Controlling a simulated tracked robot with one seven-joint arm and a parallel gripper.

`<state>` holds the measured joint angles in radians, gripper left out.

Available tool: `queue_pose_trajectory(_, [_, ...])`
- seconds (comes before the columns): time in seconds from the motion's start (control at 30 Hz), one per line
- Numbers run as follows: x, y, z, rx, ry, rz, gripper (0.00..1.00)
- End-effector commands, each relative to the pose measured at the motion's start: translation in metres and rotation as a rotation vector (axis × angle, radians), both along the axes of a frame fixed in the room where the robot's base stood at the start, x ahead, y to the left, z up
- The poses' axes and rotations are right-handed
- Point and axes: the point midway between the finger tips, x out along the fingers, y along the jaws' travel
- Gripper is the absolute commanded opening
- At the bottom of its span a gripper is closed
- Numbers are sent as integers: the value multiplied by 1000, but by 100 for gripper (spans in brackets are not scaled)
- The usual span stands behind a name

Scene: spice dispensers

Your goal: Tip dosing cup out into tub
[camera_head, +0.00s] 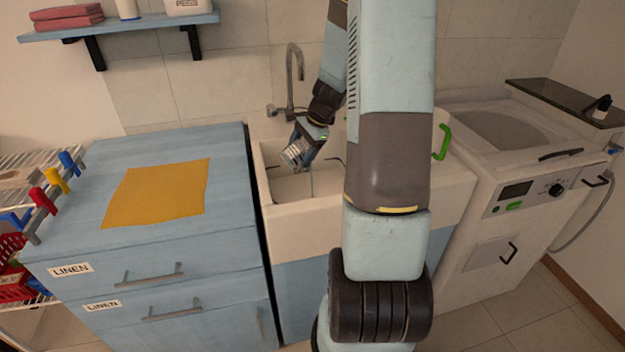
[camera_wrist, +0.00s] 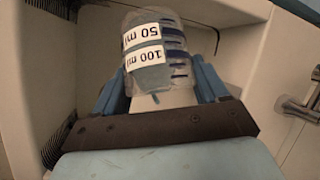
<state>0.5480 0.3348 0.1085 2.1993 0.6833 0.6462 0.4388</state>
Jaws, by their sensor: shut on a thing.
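The dosing cup (camera_head: 294,154) is in my gripper (camera_head: 308,144) above the white sink basin in the head view, and looks tilted. In the wrist view the clear cup (camera_wrist: 156,50) has dark blue marks and white labels reading "50 ml" and "100 ml", which appear upside down. My gripper's blue fingers (camera_wrist: 160,88) are shut on its two sides. Whether anything is inside the cup is unclear. A wide, round-cornered opening (camera_head: 492,130) in the top of the white washing machine at right may be the tub; its inside bottom is hard to see.
The white sink (camera_head: 285,203) lies below my gripper, with a grey tap (camera_head: 293,75) close behind. A green handle-like thing (camera_head: 443,142) stands right of my arm. A blue cabinet (camera_head: 228,190) with a yellow cloth (camera_head: 158,194) is at left. A dark shelf (camera_head: 560,100) overhangs the machine's back right.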

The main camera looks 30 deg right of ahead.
Motion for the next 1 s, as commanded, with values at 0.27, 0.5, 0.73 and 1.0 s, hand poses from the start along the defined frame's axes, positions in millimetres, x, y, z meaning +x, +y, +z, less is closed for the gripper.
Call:
queue_pose_trajectory(0.27, [0,-1,1,32,-1,-2,28])
queue_pose_trajectory(0.5, [0,-2,1,57,-2,-1,28])
queue_pose_trajectory(0.73, [0,-3,2,82,-3,-2,28])
queue_pose_trajectory(1.0, [0,-4,2,111,-3,-1,28])
